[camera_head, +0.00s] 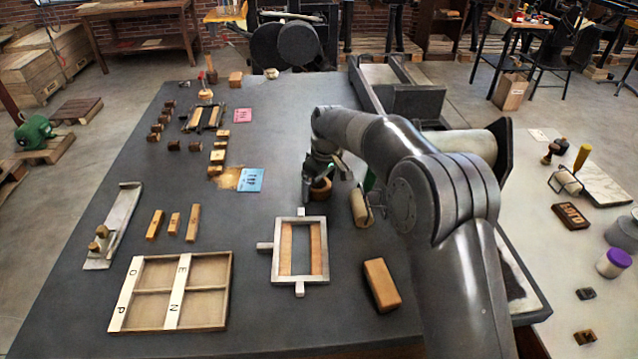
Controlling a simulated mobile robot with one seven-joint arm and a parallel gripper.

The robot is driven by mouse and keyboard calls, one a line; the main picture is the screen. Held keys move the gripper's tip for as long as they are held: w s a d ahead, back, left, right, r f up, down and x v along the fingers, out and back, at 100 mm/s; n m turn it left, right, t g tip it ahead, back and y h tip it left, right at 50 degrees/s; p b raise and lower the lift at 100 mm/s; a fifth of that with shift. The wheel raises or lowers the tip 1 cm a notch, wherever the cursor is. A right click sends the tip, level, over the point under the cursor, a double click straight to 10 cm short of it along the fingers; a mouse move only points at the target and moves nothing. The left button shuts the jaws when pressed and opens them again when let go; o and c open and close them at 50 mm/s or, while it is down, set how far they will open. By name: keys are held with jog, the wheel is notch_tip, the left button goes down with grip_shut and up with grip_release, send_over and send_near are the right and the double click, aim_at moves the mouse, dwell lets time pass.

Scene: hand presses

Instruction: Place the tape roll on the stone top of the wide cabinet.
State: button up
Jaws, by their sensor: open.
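A small round brown object (320,189), which looks like the tape roll, is on or just above the dark grey top (110,225), right under my gripper (319,178). My gripper points down and is open. Its fingers are at the brown object, partly covering it; I cannot tell whether they touch it. The dark grey top is wide and looks like the stone top of the cabinet; its front is out of view.
A roller (361,208) and a wooden block (381,285) lie right of a metal frame (300,250). A divided wooden tray (231,290) lies front left. A blue card (250,180) is left of my gripper. Bare surface lies between the card and the frame.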

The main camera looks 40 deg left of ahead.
notch_tip(320, 180, up, 12)
jog(key=d, duration=0.1)
jog(key=shift+d+r, duration=0.15)
jog(key=shift+d, duration=0.25)
dwell(0.4)
